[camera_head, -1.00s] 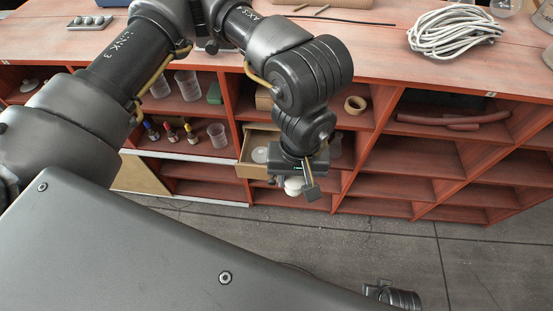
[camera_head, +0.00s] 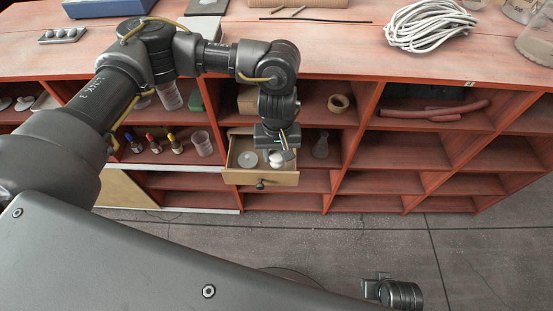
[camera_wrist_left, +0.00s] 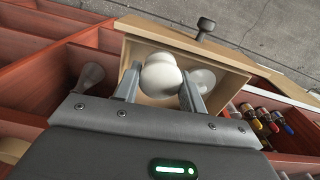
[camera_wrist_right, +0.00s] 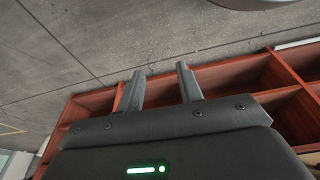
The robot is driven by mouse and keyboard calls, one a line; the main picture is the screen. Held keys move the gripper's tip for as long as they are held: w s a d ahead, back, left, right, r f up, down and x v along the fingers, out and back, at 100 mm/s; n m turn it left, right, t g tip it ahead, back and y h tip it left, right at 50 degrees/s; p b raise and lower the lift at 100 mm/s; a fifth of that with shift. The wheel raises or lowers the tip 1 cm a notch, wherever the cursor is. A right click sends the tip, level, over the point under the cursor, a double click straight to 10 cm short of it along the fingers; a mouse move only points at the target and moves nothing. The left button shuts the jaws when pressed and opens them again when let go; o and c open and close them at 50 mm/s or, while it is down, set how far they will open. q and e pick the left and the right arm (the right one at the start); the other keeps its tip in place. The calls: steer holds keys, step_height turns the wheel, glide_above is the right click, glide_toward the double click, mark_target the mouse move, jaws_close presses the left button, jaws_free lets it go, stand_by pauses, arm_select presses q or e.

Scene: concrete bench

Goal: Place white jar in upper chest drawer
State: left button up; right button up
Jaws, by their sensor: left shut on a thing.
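The white jar (camera_wrist_left: 160,76) is between the fingers of my left gripper (camera_wrist_left: 160,90), which is shut on it. In the head view the left gripper (camera_head: 280,156) holds the white jar (camera_head: 276,160) over the open drawer (camera_head: 262,179), at its right part. I cannot tell whether the jar touches the drawer floor. The light wood drawer also shows in the left wrist view (camera_wrist_left: 185,45), with its dark knob (camera_wrist_left: 205,26) on the front. My right gripper (camera_wrist_right: 160,88) is open and empty, over the concrete floor and facing the shelves.
A pale round lid-like thing (camera_head: 248,159) lies in the drawer's left part. A glass flask (camera_head: 321,146) stands on the shelf right of the drawer. A clear cup (camera_head: 202,143) and several colour-topped bottles (camera_head: 154,143) stand to its left.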

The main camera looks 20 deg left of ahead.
arm_select(q)
steer(key=shift+w+f, duration=0.1)
steer(key=shift+w+a+f, duration=0.1)
steer(key=shift+w+f, duration=0.05)
steer(key=shift+f, duration=0.1)
step_height(320, 180, down, 3)
steer(key=shift+f+b, duration=0.1)
steer(key=shift+b, duration=0.2)
steer(key=shift+w, duration=0.1)
arm_select(e)
steer(key=shift+s+d+r, duration=0.15)
steer(key=shift+s+r, duration=0.1)
steer(key=shift+r, duration=0.35)
arm_select(q)
steer(key=shift+f, duration=0.1)
